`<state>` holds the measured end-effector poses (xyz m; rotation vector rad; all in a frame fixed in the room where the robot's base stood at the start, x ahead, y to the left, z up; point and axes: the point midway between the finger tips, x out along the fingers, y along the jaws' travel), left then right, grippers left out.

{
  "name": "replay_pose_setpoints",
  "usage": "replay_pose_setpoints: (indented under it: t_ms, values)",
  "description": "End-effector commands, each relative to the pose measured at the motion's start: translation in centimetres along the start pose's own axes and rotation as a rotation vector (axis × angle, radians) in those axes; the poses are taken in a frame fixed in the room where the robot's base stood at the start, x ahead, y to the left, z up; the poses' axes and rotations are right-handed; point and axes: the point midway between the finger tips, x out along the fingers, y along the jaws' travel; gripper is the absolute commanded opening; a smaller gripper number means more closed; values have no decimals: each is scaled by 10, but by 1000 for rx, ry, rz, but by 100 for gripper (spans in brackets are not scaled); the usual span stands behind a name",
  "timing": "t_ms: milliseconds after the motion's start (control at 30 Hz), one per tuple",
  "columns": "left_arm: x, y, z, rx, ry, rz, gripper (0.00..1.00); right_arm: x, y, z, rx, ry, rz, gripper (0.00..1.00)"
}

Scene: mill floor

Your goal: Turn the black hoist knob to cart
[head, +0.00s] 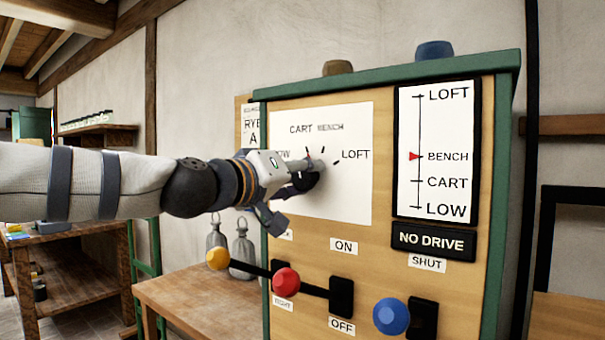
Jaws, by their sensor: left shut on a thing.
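The black hoist knob (306,184) sits on a white dial plate (350,190) on the panel's front. The dial reads CART and BENCH above and LOFT to the right; a label at left, ending in W, is partly covered. My left gripper (303,174) is shut on the knob and hides much of it, so I cannot tell exactly which mark it points to. On the hoist scale (437,150) at right, the red pointer is level with BENCH. My right gripper is not in view.
Below the dial are lever switches with a yellow ball (217,259), a red ball (286,281) and a blue ball (391,316). A NO DRIVE sign (434,242) is under the scale. Metal weights (243,250) stand on a wooden table (190,295) at left.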

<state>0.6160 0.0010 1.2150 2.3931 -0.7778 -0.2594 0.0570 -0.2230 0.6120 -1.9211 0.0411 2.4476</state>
Motion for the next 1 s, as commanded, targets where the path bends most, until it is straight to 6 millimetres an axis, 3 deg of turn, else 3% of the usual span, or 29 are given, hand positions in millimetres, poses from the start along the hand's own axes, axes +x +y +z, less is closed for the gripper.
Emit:
replay_pose_setpoints:
  t_ms: [633, 667, 733, 1000]
  values:
    - [0, 0, 0, -55, -1, 0, 9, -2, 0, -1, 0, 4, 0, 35]
    - [0, 0, 0, -54, -1, 0, 39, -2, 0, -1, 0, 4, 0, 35]
    - [0, 0, 0, -54, -1, 0, 55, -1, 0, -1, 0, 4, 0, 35]
    - [0, 0, 0, -54, 0, 0, 57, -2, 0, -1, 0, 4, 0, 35]
